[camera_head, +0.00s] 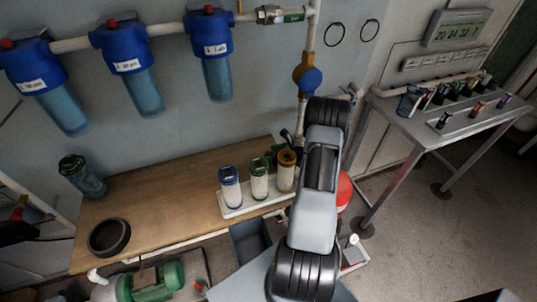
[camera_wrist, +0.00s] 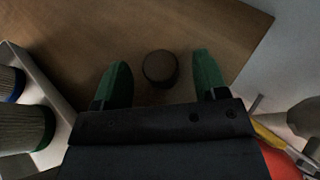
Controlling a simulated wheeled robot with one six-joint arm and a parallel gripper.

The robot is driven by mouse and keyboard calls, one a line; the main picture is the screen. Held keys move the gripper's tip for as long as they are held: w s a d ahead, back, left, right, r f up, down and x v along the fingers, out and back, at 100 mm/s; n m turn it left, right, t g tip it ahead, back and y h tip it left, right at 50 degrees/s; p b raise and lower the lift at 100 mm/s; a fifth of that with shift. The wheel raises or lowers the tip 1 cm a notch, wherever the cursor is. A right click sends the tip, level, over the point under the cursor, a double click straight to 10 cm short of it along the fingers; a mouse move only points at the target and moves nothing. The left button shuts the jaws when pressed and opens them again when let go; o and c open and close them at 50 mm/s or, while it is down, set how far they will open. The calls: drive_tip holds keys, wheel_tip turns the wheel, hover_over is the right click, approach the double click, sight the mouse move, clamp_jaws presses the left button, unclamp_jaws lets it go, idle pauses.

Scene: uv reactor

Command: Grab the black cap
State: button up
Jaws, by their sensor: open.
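In the wrist view, the black cap (camera_wrist: 160,68) is a small, dark, round piece on the brown wooden bench top (camera_wrist: 120,30). My gripper (camera_wrist: 161,62) is open, with a green finger on each side of the cap in the picture. Gaps show between the cap and both fingers, and nothing is held. The height of the fingertips above the bench is hard to tell. In the head view, my arm and the filter cartridges block the area around the gripper, and I cannot make out the cap there.
A white tray (camera_head: 234,211) holds blue-, green- and yellow-topped cartridges; its edge (camera_wrist: 38,85) is close left in the wrist view. A wall (camera_wrist: 290,55) and a red object (camera_wrist: 285,163) are at right. A dark ring (camera_head: 109,237) and a dark canister (camera_head: 82,175) stand farther left.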

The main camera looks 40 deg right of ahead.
drive_tip(key=shift+x, duration=0.9)
drive_tip(key=shift+s, duration=0.1)
drive_tip(key=shift+c, duration=0.5)
drive_tip(key=c, duration=0.9)
